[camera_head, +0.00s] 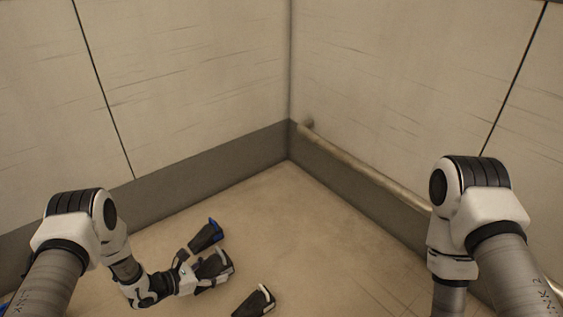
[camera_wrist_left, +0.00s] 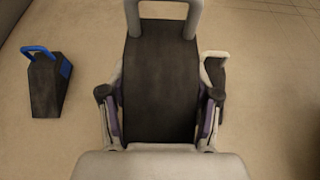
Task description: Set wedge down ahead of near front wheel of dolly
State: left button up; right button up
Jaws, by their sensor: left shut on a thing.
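My left gripper (camera_head: 203,271) is shut on a dark wedge with a pale grey handle (camera_head: 215,263). In the left wrist view the wedge (camera_wrist_left: 160,88) fills the middle, with a gripper finger on each side and its handle pointing away. Whether the wedge touches the floor I cannot tell. A second wedge with a blue handle (camera_head: 206,235) lies just beyond the held one; it also shows at left in the wrist view (camera_wrist_left: 47,86). A third, pale-handled wedge (camera_head: 255,301) lies nearer, at the bottom edge. No dolly or wheel shows. My right gripper is out of view.
Pale panelled walls with a grey skirting (camera_head: 220,173) meet in a corner ahead. A rail (camera_head: 360,172) runs along the right wall. A small blue bit shows at the lower left edge.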

pick_arm(q)
jog(key=w+a+r+n+t+p, duration=0.1)
jog(key=w+a+r+p, duration=0.15)
jog(key=r, duration=0.95)
jog(key=w+a+r+p, duration=0.2)
jog(key=w+r+p, duration=0.1)
jog(key=r, duration=0.9)
jog(key=s+r+y+p, duration=0.1)
jog(key=s+r+p, duration=0.3)
jog(key=r, duration=1)
jog(key=s+d+m+g+h, duration=0.1)
jog(key=s+d, duration=0.5)
jog(key=s, duration=0.6)
notch_tip(320, 180, up, 30)
jog(key=p, duration=3.9)
jog(key=shift+s+a+r+m+h, duration=0.2)
jog(key=shift+s+m+h, duration=0.1)
jog(key=shift+s, duration=0.1)
jog(key=shift+f, duration=0.1)
